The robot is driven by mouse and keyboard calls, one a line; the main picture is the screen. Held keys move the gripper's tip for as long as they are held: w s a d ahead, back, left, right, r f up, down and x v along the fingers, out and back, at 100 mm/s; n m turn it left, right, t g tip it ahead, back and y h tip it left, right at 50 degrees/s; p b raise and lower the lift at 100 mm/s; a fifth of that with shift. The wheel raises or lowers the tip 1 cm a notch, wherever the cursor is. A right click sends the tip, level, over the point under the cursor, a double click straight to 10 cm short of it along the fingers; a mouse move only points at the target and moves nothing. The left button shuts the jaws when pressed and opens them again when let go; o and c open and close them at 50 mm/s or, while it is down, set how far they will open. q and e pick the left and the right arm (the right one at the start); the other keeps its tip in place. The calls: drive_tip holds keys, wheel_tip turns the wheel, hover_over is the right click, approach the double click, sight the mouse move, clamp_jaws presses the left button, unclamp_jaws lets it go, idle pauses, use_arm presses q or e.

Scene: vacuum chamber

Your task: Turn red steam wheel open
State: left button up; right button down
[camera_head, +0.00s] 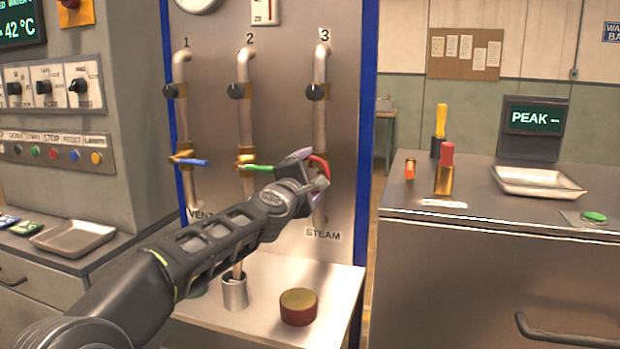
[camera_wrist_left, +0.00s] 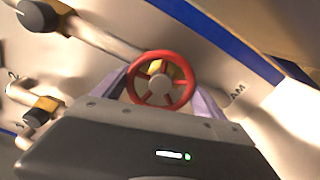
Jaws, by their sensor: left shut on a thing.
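The red steam wheel (camera_head: 320,163) is on pipe 3 of the metal panel, above the STEAM label. In the head view my left gripper (camera_head: 310,172) is at the wheel and covers part of it. In the left wrist view the red wheel (camera_wrist_left: 161,81) shows whole, with spokes and a grey hub. The fingers of my left gripper (camera_wrist_left: 160,92) lie on either side of the wheel, shut on it. My right gripper is not in view.
Pipe 1 has a blue lever (camera_head: 194,162) and pipe 2 a green lever (camera_head: 258,167), close left of my gripper. A metal cup (camera_head: 235,294) and a red-sided round block (camera_head: 298,308) stand on the shelf below. A counter (camera_head: 480,212) stands at right.

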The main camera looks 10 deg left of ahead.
use_arm(q)
drive_tip(key=n, duration=0.3)
drive_tip(key=shift+f+n+b, duration=0.2)
drive_tip(key=shift+n+b, duration=0.15)
drive_tip(key=shift+n, duration=0.05)
drive_tip(key=shift+n+b, duration=0.3)
drive_tip(key=shift+n, duration=1.5)
drive_tip(key=o, duration=1.3)
drive_tip(key=shift+r, duration=0.1)
